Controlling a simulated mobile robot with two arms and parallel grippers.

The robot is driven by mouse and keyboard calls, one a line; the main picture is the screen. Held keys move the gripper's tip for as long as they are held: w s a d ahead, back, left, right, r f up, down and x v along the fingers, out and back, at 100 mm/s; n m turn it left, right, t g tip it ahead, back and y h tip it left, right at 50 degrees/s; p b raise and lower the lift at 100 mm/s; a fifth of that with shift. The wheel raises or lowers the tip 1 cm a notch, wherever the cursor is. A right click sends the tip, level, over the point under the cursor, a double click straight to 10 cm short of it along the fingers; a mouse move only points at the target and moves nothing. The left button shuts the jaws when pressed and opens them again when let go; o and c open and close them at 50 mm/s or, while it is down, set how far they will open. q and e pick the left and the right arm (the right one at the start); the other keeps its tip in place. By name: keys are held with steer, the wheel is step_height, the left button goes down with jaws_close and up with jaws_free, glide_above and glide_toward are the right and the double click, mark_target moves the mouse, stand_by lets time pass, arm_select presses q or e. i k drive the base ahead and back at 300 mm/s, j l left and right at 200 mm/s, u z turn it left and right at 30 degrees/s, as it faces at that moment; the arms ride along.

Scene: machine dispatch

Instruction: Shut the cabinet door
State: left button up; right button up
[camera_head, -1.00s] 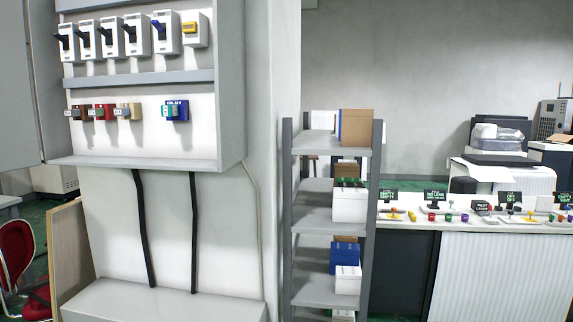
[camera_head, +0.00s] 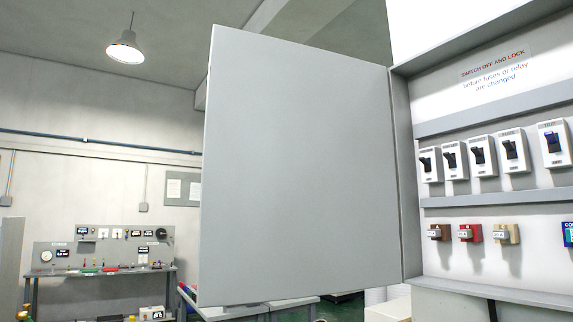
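The cabinet door (camera_head: 300,170) is a large flat grey panel in the middle of the head view. It stands open, swung out to the left from its hinge edge beside the cabinet. The open cabinet (camera_head: 403,170) fills the right side. Inside it are a row of white breaker switches (camera_head: 478,155), some coloured fuse blocks (camera_head: 470,233) below, and a printed notice reading "SWITCH OFF AND LOCK" (camera_head: 493,64). Neither of my grippers shows in the view.
A workbench (camera_head: 100,272) with a panel of gauges stands far back at left. A table (camera_head: 250,311) shows below and behind the door. A lamp (camera_head: 125,50) hangs from the ceiling. A pale box (camera_head: 388,309) sits low under the cabinet.

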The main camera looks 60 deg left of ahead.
mark_target(298, 197)
steer(key=j, duration=0.85)
steer(key=j+z, duration=0.1)
steer(key=j, duration=0.8)
steer(key=k+j, duration=0.15)
steer(key=j, duration=0.7)
steer(key=j+z, duration=0.1)
steer(key=j, duration=0.75)
